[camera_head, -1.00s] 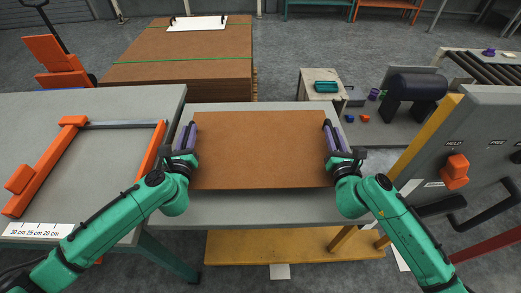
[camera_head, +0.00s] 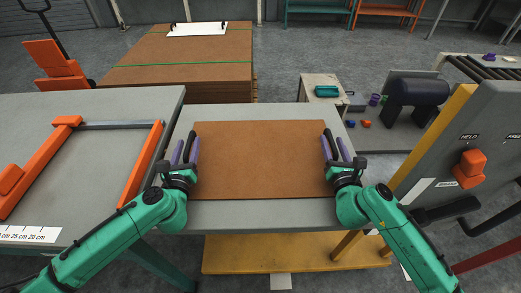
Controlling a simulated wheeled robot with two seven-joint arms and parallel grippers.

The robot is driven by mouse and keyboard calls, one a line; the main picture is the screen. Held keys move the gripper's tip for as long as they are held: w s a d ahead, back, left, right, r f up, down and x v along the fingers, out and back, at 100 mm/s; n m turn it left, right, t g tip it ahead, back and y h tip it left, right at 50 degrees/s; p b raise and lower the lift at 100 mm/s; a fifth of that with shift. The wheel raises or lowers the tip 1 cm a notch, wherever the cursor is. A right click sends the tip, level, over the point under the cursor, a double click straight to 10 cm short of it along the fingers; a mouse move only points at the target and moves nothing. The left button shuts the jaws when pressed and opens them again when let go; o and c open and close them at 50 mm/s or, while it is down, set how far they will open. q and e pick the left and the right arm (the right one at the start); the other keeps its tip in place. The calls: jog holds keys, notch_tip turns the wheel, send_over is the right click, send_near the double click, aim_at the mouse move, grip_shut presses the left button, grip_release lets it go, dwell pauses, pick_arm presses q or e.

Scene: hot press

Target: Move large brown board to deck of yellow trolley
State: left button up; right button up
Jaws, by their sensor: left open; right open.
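The large brown board (camera_head: 260,160) lies flat on a grey top (camera_head: 270,213) with a yellow lower shelf (camera_head: 295,254) beneath, which looks like the yellow trolley and its deck. A grey strip of deck shows on every side of the board. My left gripper (camera_head: 185,150) is open at the board's left edge, its inner finger overlapping that edge in the view. My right gripper (camera_head: 336,148) is open at the board's right edge, likewise with its inner finger overlapping the edge. I cannot tell whether the fingers touch the board.
A grey table with an orange frame (camera_head: 145,165) stands at left. A stack of brown boards (camera_head: 190,60) with a white panel on top is behind. A small stand with a teal object (camera_head: 327,90) is at back right. A grey machine with an orange lever (camera_head: 470,168) stands close at right.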

pick_arm(q)
jog(key=s, duration=1)
jog(key=shift+s+d, duration=0.2)
jog(key=shift+d, duration=0.05)
pick_arm(e)
jog(key=shift+s, duration=0.1)
jog(key=s, duration=1.2)
jog(key=shift+d, duration=0.25)
pick_arm(q)
jog(key=shift+s, duration=0.1)
pick_arm(e)
jog(key=shift+s, duration=0.1)
